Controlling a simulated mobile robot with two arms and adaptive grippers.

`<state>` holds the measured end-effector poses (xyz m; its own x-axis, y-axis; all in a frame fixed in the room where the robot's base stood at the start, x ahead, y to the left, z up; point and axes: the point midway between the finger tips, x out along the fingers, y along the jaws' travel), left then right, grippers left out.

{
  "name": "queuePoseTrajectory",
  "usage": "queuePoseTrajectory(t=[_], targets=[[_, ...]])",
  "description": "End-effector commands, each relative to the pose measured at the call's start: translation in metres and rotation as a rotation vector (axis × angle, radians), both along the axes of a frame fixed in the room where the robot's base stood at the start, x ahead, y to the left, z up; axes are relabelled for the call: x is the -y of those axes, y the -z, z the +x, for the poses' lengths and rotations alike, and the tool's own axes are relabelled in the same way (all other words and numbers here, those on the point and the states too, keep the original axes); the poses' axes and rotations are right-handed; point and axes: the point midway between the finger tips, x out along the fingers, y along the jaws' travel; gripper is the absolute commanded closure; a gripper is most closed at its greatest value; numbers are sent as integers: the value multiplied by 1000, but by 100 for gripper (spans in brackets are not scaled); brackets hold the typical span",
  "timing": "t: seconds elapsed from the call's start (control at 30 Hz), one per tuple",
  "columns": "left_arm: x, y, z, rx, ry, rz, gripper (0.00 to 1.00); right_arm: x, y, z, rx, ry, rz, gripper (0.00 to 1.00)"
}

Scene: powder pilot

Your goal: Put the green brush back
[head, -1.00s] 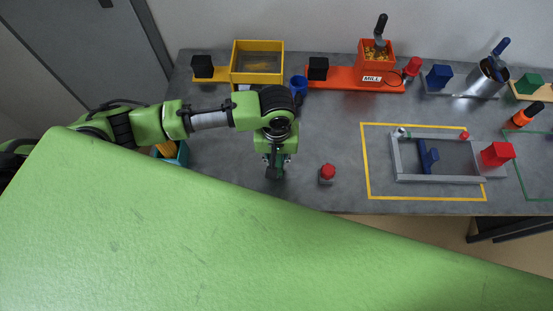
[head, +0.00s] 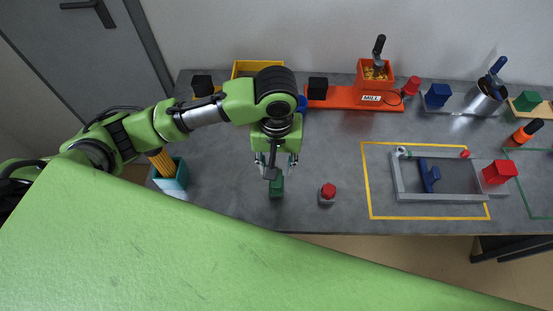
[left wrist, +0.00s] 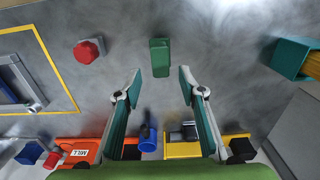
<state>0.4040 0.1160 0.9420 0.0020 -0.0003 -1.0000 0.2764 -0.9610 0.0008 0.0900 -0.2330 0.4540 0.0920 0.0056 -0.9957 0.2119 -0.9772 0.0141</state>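A dark green, block-like piece (head: 277,187), which I take to be the green brush, lies on the grey table below my left gripper. It also shows in the left wrist view (left wrist: 160,57), just beyond the open fingers and apart from them. My left gripper (head: 275,165) is open and empty above the table; its spread fingers show in the left wrist view (left wrist: 157,88). My right gripper is in neither view.
A red button (head: 327,192) is right of the green piece. A teal bin (head: 172,185) stands left, a blue cup (left wrist: 148,140) behind. The orange mill stand (head: 345,98) is at the back. A grey frame (head: 440,197) lies right. Table around the green piece is clear.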

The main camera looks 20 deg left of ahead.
Motion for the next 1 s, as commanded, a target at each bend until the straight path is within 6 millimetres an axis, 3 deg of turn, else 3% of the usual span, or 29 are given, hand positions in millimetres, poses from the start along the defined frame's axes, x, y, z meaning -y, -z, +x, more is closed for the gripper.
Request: queuePoseTrajectory(t=[0.1, 0.27, 1.0], targets=[[1, -17, 0, 2, 1, -2, 63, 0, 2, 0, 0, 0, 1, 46], [0, -27, 0, -1, 1, 0, 63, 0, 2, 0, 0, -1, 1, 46], [0, -28, -1, -2, 0, 0, 63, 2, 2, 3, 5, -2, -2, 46]])
